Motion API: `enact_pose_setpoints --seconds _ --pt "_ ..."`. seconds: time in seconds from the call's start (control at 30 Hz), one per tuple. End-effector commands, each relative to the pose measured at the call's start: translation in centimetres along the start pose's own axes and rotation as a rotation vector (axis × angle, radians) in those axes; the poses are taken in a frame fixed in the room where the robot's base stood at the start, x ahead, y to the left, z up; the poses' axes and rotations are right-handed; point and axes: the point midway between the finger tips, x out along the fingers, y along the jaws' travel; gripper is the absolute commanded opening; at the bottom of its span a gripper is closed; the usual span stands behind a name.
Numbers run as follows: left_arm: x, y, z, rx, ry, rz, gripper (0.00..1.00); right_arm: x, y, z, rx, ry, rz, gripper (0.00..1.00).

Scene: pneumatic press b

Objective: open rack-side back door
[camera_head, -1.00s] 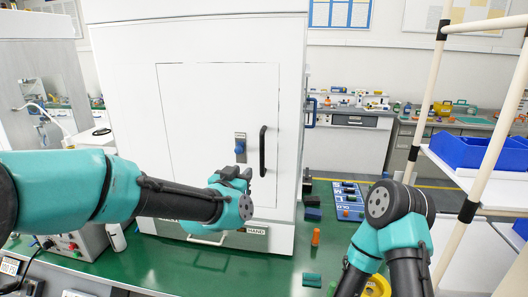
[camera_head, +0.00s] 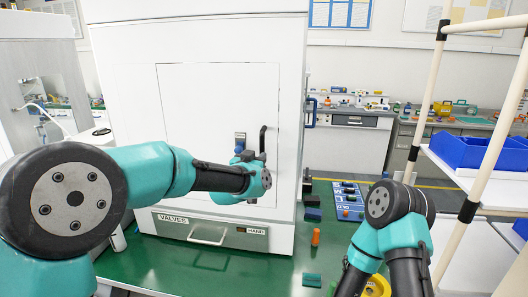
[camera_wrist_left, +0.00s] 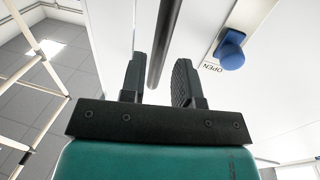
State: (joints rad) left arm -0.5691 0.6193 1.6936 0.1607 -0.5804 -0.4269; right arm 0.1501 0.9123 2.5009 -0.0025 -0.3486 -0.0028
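A white door panel (camera_head: 195,110) is set flush in the large white cabinet and looks closed. It has a black vertical bar handle (camera_head: 263,135) near its right edge and a blue knob (camera_head: 239,148) left of the handle. My left gripper (camera_head: 252,158) is at the handle's lower part, partly hiding it. In the left wrist view, its two dark fingers (camera_wrist_left: 160,83) are apart, with the handle (camera_wrist_left: 163,42) running between them and no clear contact. The blue knob (camera_wrist_left: 231,50) there sits beside an "OPEN" label. My right arm shows at lower right; its gripper is out of view.
A "VALVES" drawer (camera_head: 208,232) lies below the door. The green bench (camera_head: 190,268) holds an orange cylinder (camera_head: 316,237) and a blue panel (camera_head: 348,200). A pale-framed rack (camera_head: 480,130) with blue bins (camera_head: 470,151) stands at right.

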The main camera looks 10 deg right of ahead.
Motion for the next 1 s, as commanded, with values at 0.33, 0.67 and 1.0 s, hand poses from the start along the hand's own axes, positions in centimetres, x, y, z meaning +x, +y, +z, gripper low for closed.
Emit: enact_pose_setpoints --seconds 0.33,0.67,1.0 --pt "4.9 0.0 0.1 0.000 0.001 -0.001 0.29 0.0 0.0 0.0 0.000 0.000 0.000 0.54" --pt "6.4 0.0 0.0 0.000 0.000 0.000 0.29 0.0 0.0 0.0 0.000 0.000 0.000 0.54" --pt "6.4 0.0 0.0 0.000 0.000 0.000 0.15 0.0 0.0 0.0 0.000 0.000 0.000 0.54"
